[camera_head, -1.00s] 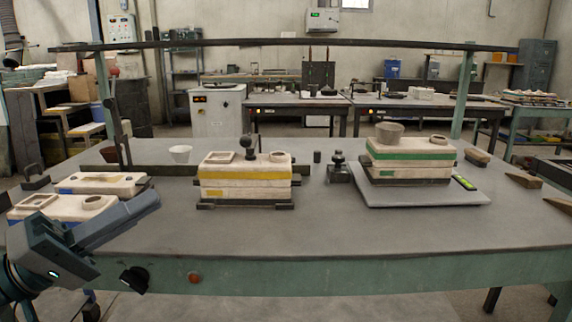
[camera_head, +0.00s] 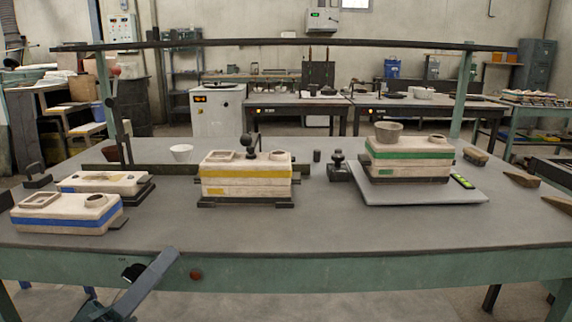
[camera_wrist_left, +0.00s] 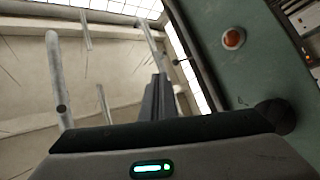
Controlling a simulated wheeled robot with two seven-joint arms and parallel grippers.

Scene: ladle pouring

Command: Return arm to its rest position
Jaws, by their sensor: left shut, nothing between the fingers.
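My left gripper (camera_head: 165,258) is low at the front of the workbench (camera_head: 330,225), below the tabletop and in front of the green front rail. It is shut and empty, with its fingers angled up to the right. In the left wrist view its shut fingers (camera_wrist_left: 158,98) point toward the windows and ceiling, with the green rail and a red button (camera_wrist_left: 233,39) at the right. My right gripper is not in view.
On the bench stand a blue-banded mould (camera_head: 68,212), a yellow-banded mould (camera_head: 245,178) and a green-banded mould (camera_head: 408,160) on a flat scale (camera_head: 425,192). The front middle of the tabletop is clear.

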